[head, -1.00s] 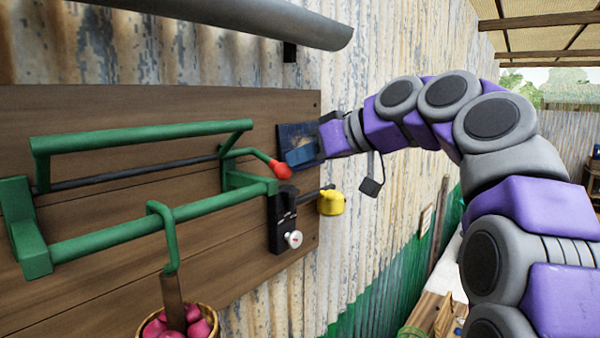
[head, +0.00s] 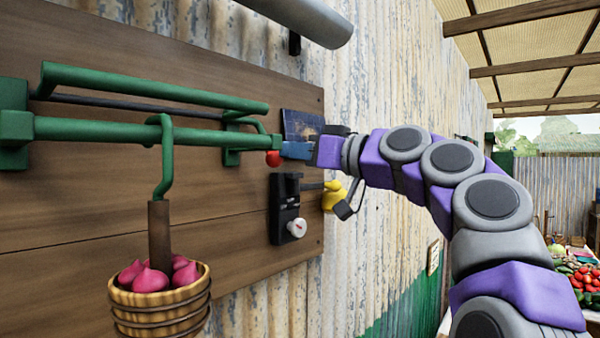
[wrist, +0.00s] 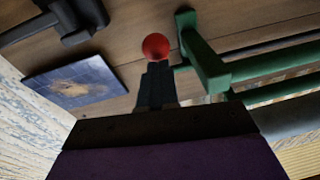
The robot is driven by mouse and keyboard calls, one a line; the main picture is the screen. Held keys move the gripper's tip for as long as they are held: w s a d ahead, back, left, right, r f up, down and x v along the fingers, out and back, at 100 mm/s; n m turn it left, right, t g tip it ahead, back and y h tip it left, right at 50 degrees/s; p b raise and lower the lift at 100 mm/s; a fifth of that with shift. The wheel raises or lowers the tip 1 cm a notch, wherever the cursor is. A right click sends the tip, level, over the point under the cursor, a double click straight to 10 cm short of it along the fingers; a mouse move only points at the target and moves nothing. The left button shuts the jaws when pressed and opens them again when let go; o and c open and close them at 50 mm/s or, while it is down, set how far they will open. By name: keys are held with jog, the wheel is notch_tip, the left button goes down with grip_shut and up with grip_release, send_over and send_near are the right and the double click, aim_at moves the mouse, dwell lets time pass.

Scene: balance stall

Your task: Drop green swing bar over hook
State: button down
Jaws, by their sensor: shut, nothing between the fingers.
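The green bar (head: 95,131) runs across the front of a wooden board, with a second green rail (head: 150,85) above and behind it. A red ball (head: 273,158) sits near the bar's right end, partly behind it. It also shows in the wrist view (wrist: 156,46). My gripper (head: 284,151) is shut and empty, its tips at the red ball; whether they touch it I cannot tell. The fingers (wrist: 155,85) point at the ball in the wrist view. A green hook (head: 166,165) hangs over the front bar, carrying a basket (head: 160,310) of pink bulbs.
A black latch block (head: 285,205) with a white knob (head: 296,228) is mounted below the bar's right end. A yellow piece (head: 334,195) is beside it. A dark blue panel (head: 302,124) is behind my gripper. A grey tube (head: 300,18) overhangs the top. Open space lies right.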

jog(key=f+y+b, duration=0.1)
jog(key=b, duration=0.2)
jog(key=shift+w+f+t, duration=0.15)
jog(key=shift+w+t, duration=0.05)
jog(key=shift+t, duration=0.1)
jog(key=shift+b, duration=0.3)
